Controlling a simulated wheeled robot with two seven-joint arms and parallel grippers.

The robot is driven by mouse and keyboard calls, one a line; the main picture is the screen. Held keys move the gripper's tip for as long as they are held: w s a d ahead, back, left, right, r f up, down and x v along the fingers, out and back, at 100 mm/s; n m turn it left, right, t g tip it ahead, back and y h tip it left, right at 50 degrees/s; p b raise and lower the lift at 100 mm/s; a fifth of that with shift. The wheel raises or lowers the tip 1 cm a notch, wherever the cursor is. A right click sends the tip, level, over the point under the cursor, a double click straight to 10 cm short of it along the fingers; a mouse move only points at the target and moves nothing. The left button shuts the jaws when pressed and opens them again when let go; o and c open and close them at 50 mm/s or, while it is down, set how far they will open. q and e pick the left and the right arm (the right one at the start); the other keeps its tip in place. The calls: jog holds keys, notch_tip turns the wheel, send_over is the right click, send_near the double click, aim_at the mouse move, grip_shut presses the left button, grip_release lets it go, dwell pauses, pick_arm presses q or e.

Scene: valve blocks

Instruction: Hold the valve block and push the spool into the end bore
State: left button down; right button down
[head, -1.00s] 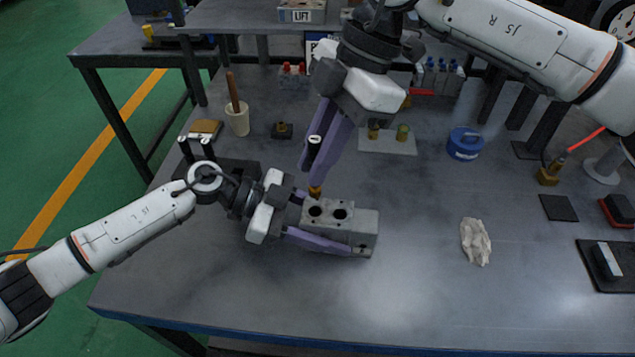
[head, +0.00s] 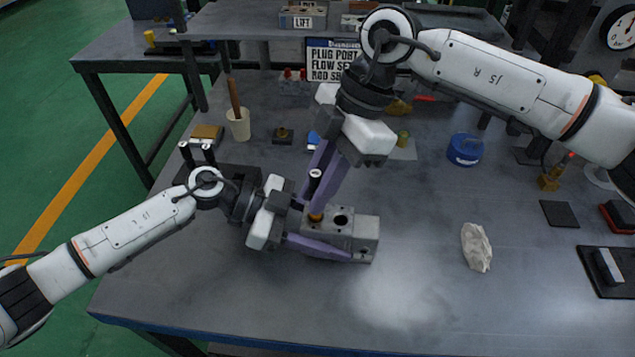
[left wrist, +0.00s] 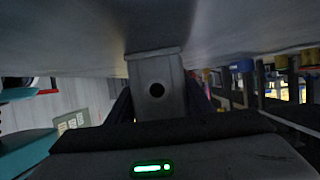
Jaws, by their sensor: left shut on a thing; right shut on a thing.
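The grey valve block (head: 366,228) sits on the bench, with a dark round bore open in its top. My left gripper (head: 334,232) is shut on it, one purple finger along its near side; the far finger is mostly hidden. In the left wrist view the block (left wrist: 146,68) shows a round hole in its facing end. My right gripper (head: 319,180) is shut on the spool (head: 314,186), a dark upright cylinder with a pale top and a brass-coloured lower end. That lower end is at the block's left top bore and covers it; I cannot tell how far it is inside.
A crumpled white cloth (head: 476,247) lies right of the block. The bench front is clear.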

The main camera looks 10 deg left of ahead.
jog(key=c, duration=1.7)
grip_release()
jog(key=shift+r, duration=0.45)
jog(key=v, duration=1.2)
jog(key=shift+r, duration=0.15)
pick_arm(q)
jog(key=c, duration=0.8)
grip_release()
